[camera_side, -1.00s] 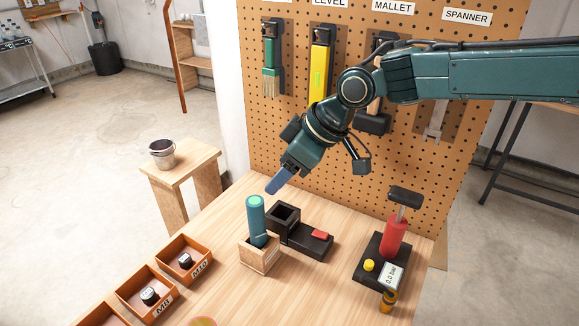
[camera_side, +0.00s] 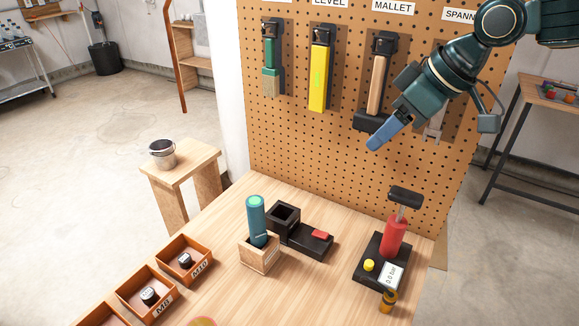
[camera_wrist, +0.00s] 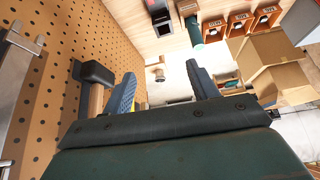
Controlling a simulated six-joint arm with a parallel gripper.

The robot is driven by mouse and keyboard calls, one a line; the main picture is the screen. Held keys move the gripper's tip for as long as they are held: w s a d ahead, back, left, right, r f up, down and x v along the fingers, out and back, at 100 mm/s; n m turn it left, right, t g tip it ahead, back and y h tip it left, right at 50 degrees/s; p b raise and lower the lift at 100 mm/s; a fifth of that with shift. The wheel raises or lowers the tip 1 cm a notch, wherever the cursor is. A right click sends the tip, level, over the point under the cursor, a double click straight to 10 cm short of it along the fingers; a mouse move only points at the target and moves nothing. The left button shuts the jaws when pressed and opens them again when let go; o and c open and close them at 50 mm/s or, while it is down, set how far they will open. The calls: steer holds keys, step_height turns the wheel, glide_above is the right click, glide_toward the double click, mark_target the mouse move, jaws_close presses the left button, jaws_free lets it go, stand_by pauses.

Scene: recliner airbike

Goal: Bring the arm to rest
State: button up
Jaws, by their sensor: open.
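My gripper (camera_side: 377,146) is up in the air in front of the pegboard (camera_side: 290,130), at the right of the side view, pointing down and left. In the wrist view my gripper (camera_wrist: 163,82) shows two blue fingers spread apart with nothing between them. In the side view the fingertips are near the mallet (camera_side: 375,95), which hangs on the board; I cannot tell whether they touch it. The spanner (camera_side: 436,122) is partly hidden behind my gripper.
Below on the bench stand a teal cylinder (camera_side: 256,218) in a wooden box (camera_side: 262,258), a black block fixture (camera_side: 310,240) and a red pump (camera_side: 393,238) with a gauge. Orange bins (camera_side: 190,247) are at the front left. A brush (camera_side: 271,58) and yellow level (camera_side: 319,75) hang on the board.

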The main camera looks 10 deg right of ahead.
steer(key=s+d+f+m+h, duration=0.1)
steer(key=s+d+m, duration=0.3)
steer(key=s+d, duration=0.7)
steer(key=s+d+m+h, duration=0.3)
steer(key=s+d, duration=0.9)
steer(key=s, duration=0.5)
steer(key=shift+f+m+t, duration=0.4)
steer(key=shift+m, duration=0.1)
steer(key=shift+d, duration=0.1)
